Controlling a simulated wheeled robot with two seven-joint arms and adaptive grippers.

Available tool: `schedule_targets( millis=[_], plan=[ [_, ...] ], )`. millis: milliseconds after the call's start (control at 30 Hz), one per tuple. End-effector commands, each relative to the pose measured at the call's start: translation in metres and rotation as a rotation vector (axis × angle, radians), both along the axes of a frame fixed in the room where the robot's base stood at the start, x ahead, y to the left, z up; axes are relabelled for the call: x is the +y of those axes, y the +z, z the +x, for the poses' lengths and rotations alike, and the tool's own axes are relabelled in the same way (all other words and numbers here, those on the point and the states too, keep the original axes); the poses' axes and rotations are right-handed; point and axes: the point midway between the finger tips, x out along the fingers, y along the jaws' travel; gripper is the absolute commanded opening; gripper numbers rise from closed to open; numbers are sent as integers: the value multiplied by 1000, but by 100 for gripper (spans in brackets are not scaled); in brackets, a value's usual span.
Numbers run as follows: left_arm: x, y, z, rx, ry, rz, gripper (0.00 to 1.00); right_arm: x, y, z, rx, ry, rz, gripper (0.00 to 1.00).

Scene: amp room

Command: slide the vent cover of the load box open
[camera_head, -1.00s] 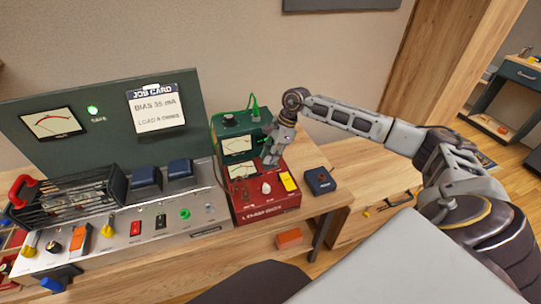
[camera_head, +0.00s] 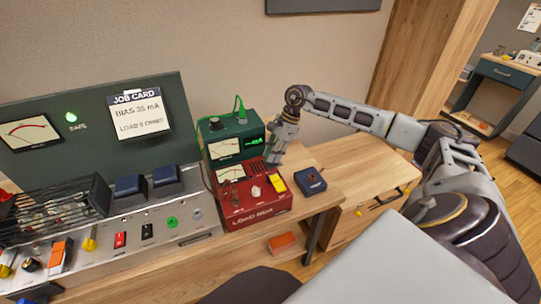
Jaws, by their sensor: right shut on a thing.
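The red load box (camera_head: 250,214) stands on the wooden bench, with a meter, a white knob and a yellow panel on it. Dark vent slots (camera_head: 252,166) show on its top, beside the fingers. My right gripper (camera_head: 272,160) reaches down to the box's back right top and is shut on the vent cover, which the fingers mostly hide. My left gripper is not in view.
A green meter unit (camera_head: 232,138) stands right behind the load box. A blue box (camera_head: 309,183) sits close to its right. The grey amplifier panel (camera_head: 150,232) is at left. Clear wooden top (camera_head: 365,160) lies at right.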

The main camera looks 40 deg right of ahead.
Motion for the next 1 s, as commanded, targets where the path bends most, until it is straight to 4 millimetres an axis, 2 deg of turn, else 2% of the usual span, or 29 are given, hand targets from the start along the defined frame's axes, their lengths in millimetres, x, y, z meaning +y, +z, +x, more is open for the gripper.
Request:
schedule_targets(
  millis=[100,133,300,733,1000],
  plan=[
    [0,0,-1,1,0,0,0,-4,1,1,-2,-5,-9,0],
    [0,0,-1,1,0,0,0,-5,1,1,-2,-5,-9,21],
    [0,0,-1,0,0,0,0,-4,1,1,-1,-4,-6,41],
    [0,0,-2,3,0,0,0,-3,3,0,-1,-3,-5,41],
    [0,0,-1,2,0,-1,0,-12,24,-2,-2,-3,-6,41]
  ],
)
